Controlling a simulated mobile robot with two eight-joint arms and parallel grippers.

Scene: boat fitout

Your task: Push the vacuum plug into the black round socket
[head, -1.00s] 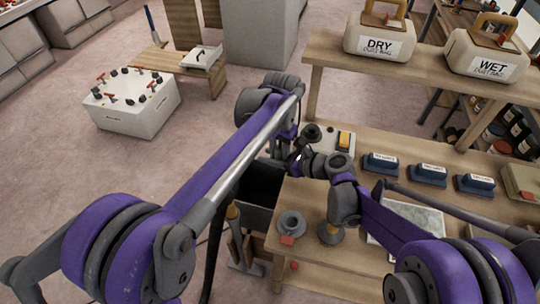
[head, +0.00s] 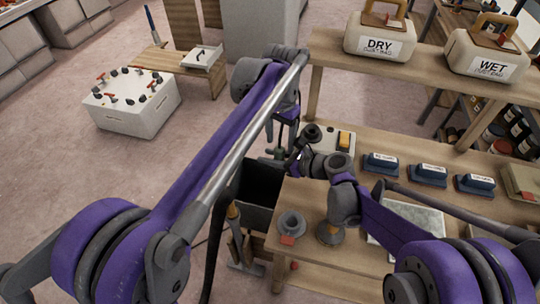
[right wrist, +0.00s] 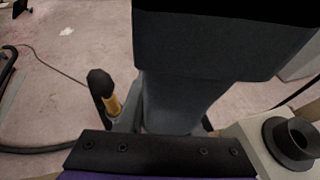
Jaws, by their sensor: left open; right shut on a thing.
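The black round socket (head: 311,132) stands on a pale box at the left end of the workbench. In the right wrist view it is a thick black ring with an open hole (right wrist: 295,138), at the right edge. My right gripper (head: 298,160) is shut beside the box, on what seems to be the vacuum plug; its own link hides most of the grip. A black-tipped piece with an orange band (right wrist: 105,92) shows left of the dark gripper parts; I cannot tell whether it is the plug. My left gripper (head: 281,138) is open, left of the box.
The box has an orange switch (head: 344,140). Blue sanding blocks (head: 380,163) line the bench to the right. A grey ring with a red tag (head: 291,223) lies at the front. A dark open bin (head: 258,187) stands left of the bench. DRY (head: 380,45) and WET containers stand on the shelf.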

